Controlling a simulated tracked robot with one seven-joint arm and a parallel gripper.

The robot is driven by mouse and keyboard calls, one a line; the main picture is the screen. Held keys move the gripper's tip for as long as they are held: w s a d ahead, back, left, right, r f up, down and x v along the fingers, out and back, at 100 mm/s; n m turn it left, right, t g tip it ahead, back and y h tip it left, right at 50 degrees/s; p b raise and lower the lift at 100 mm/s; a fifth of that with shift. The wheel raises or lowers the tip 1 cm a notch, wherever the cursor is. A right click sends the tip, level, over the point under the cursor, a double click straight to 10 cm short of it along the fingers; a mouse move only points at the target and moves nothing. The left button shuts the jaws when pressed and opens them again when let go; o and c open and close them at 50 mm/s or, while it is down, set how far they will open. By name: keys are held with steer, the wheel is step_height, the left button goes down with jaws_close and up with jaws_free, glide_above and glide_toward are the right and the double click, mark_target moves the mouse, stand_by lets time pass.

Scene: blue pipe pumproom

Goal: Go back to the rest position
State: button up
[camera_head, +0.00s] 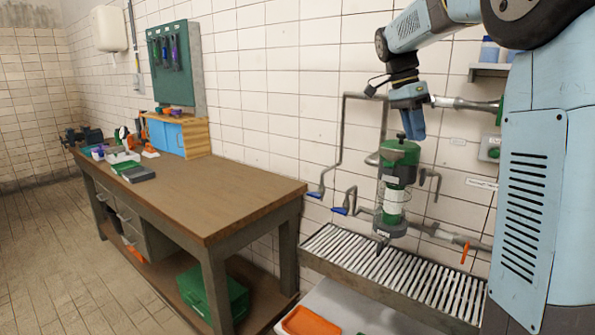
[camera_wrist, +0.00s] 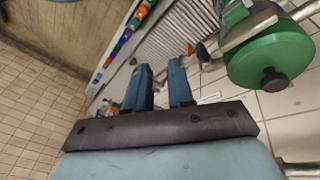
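My gripper (camera_head: 413,124) hangs from my arm at the upper right in the head view, fingers pointing down. It is above and slightly right of the green-lidded pump unit (camera_head: 400,155) and looks apart from it. In the wrist view my gripper (camera_wrist: 161,78) shows two blue fingers with a clear gap and nothing between them. The unit's round green lid (camera_wrist: 271,62) with its dark knob is to the right of the fingers there.
A workbench (camera_head: 190,195) with tools and small items stands at left. A slatted drain grate (camera_head: 395,275) lies below the pipes. Blue-handled valves (camera_head: 315,194) and an orange handle (camera_head: 465,251) stick out nearby. An orange tray (camera_head: 310,322) is at the bottom. Floor at left is clear.

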steer(key=s+a+f+n+t+y, duration=0.1)
steer(key=s+f+n+t, duration=0.1)
steer(key=s+n, duration=0.3)
steer(key=s+a+f+n+t+y, duration=0.1)
steer(key=s+f+n, duration=0.4)
steer(key=s, duration=0.8)
steer(key=s+a+f+n+t+y, duration=0.1)
steer(key=s+a+f+n+t, duration=0.1)
steer(key=s, duration=0.7)
steer(key=f+n+t, duration=0.1)
steer(key=n+t, duration=0.1)
steer(key=n, duration=0.1)
steer(key=shift+s+a+f+n, duration=0.25)
steer(key=shift+a+n, duration=0.05)
steer(key=shift+a, duration=0.05)
